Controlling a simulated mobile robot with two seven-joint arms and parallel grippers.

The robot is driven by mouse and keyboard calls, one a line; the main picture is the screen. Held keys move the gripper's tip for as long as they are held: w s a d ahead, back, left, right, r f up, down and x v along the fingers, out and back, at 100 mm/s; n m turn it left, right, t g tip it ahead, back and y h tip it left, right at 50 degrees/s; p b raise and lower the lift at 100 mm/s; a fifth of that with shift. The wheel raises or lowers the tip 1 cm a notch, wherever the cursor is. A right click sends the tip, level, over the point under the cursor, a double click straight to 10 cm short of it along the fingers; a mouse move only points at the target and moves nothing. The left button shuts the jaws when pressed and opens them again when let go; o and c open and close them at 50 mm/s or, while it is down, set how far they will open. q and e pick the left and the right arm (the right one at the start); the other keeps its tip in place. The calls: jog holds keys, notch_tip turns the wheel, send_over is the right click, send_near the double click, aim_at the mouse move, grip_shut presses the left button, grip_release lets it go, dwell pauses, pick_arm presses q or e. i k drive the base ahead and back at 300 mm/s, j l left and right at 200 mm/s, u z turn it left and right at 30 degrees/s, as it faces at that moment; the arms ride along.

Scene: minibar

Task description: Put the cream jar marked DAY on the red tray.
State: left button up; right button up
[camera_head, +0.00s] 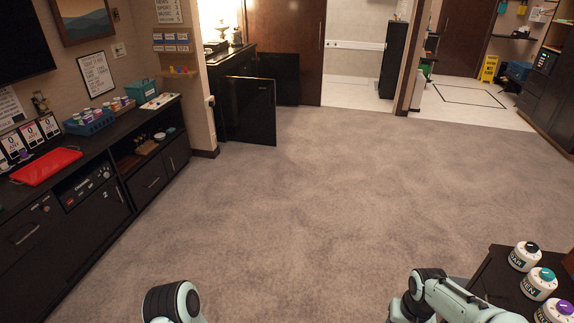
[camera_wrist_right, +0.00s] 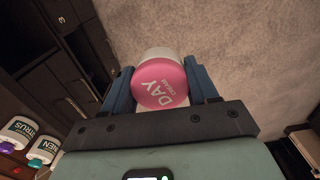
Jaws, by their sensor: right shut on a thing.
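The cream jar (camera_wrist_right: 160,84) has a pink lid marked DAY CREAM and a white body. It is in the right wrist view, between the two blue fingers of my right gripper (camera_wrist_right: 161,72), which is shut on it. The jar is held above the carpet, lid toward the wrist camera. The red tray (camera_head: 46,166) lies on the dark counter at the left of the head view; its visible surface is bare. My left gripper is out of view; only a part of my left arm shows at the bottom. My right gripper is not visible in the head view.
A dark stand (camera_head: 489,277) at bottom right bears white bottles with black, teal and purple caps. A dark door (camera_head: 250,108) stands open. The carpet between is clear.

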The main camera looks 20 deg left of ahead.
aim_at(44, 165)
jog(key=i+j+u, duration=0.25)
jog(key=j+u, duration=0.15)
jog(key=i+j+u, duration=0.3)
jog(key=u, duration=0.15)
jog(key=i+j+u, duration=0.25)
jog(key=i+u, duration=0.15)
jog(key=i, duration=0.15)
jog(key=i+u, duration=0.4)
jog(key=i, duration=0.15)
jog(key=i+u, duration=0.25)
jog(key=i, duration=0.45)
jog(key=i+l+u, duration=0.2)
jog(key=i, duration=0.45)
jog(key=i+u, duration=0.6)
jog(key=u, duration=0.15)
jog(key=i+l+u, duration=0.2)
jog(key=u, duration=0.2)
jog(key=i+l+u, duration=0.2)
jog(key=i+u, duration=0.15)
jog(key=i+l+u, duration=0.4)
jog(key=k+j, duration=0.05)
